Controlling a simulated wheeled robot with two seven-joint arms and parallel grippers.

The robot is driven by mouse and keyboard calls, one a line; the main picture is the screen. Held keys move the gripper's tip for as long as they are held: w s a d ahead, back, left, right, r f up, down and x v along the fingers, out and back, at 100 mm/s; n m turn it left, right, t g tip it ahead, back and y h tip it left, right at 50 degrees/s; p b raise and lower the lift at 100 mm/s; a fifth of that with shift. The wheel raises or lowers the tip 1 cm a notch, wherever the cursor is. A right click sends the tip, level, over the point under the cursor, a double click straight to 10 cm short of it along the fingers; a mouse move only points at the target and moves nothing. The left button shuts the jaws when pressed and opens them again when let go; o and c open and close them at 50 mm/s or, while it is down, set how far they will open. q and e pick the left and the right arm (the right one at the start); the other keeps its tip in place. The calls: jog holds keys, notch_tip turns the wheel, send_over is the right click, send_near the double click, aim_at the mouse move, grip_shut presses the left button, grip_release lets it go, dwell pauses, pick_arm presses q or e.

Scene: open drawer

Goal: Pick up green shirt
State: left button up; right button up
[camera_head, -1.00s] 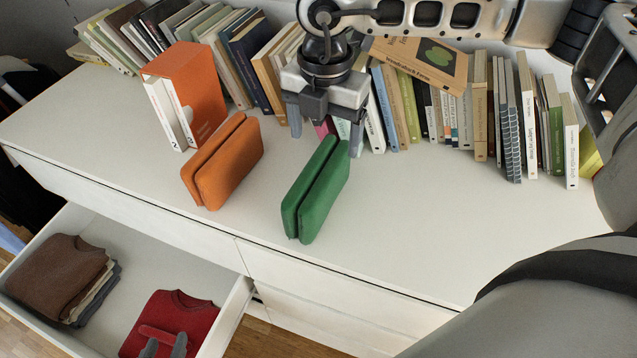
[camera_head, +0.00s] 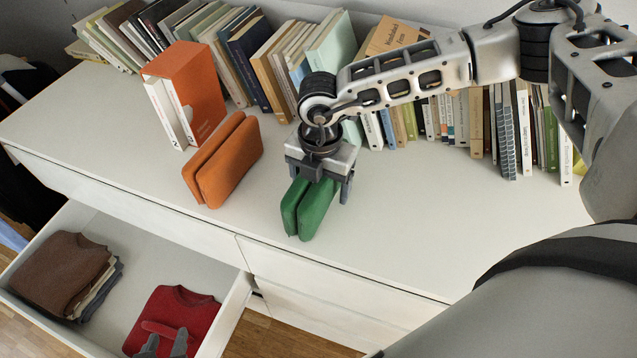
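The green shirt (camera_head: 308,209) is a thick folded bundle standing upright on the white desk top. One finger is on each side of the shirt. The fingers look spread as wide as before, so I see it as open around the shirt, not clamped. The gripper hides the top of the shirt; whether a finger touches it is unclear.
An orange folded bundle (camera_head: 223,160) stands just left of the green shirt. Orange-and-white books (camera_head: 187,92) and a row of books line the back. An open drawer (camera_head: 190,257) at lower left holds a brown shirt (camera_head: 58,270) and a red shirt (camera_head: 190,308). Desk right of the green shirt is clear.

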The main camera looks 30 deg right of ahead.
jog(key=c, duration=1.1)
jog(key=shift+c, duration=0.2)
jog(key=shift+r, duration=0.15)
